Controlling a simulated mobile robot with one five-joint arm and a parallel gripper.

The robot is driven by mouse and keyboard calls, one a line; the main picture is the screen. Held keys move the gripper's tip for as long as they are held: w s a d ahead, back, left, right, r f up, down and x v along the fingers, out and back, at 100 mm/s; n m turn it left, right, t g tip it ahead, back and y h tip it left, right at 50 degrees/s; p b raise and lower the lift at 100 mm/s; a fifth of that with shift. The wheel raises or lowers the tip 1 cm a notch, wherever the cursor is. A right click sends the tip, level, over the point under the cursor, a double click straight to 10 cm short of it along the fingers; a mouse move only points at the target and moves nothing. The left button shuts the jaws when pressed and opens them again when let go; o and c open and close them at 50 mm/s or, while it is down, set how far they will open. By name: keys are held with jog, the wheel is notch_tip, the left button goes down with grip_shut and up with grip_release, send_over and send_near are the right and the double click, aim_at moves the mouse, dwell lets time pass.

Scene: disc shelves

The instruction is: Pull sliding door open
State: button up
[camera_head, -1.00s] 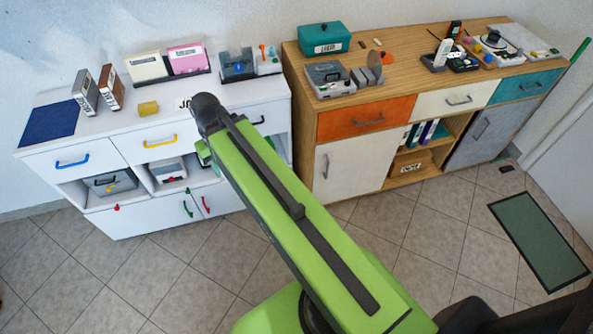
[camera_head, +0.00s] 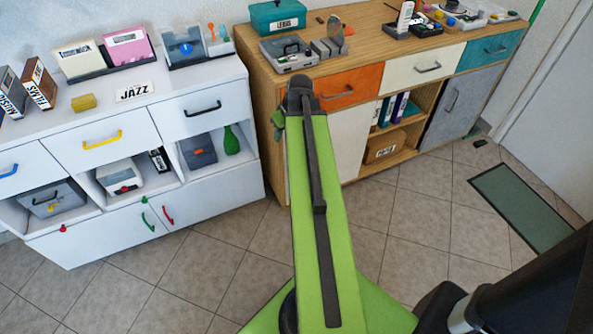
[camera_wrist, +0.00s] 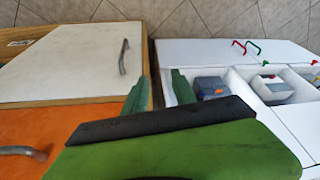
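The wooden sideboard has a white door (camera_head: 343,145) at its left and a grey door (camera_head: 462,108) at its right. The white door also shows in the wrist view (camera_wrist: 72,65) with its metal handle (camera_wrist: 124,57). My arm hides that handle in the head view. The white cabinet has low white doors (camera_head: 105,228) with a green handle (camera_head: 148,221) and a red handle (camera_head: 167,214). I cannot tell which door slides. My gripper (camera_wrist: 159,84) is open and empty, its green fingers apart, near the gap between the two cabinets. In the head view it is mostly hidden.
An orange drawer (camera_head: 347,87) sits above the white door. An open shelf (camera_head: 408,120) with binders and a box lies between the sideboard doors. A green mat (camera_head: 520,205) lies on the tiled floor at right. The floor before both cabinets is clear.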

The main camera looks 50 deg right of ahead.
jog(key=s+d+f+b, duration=0.25)
jog(key=s+d, duration=0.25)
jog(key=d, duration=0.3)
jog(key=shift+m+t+h, duration=0.3)
jog(key=shift+t+h, duration=0.1)
jog(key=b+x, duration=1.5)
jog(key=x, duration=0.3)
jog(key=shift+f, duration=0.1)
grip_shut()
jog(key=shift+s+a, duration=0.1)
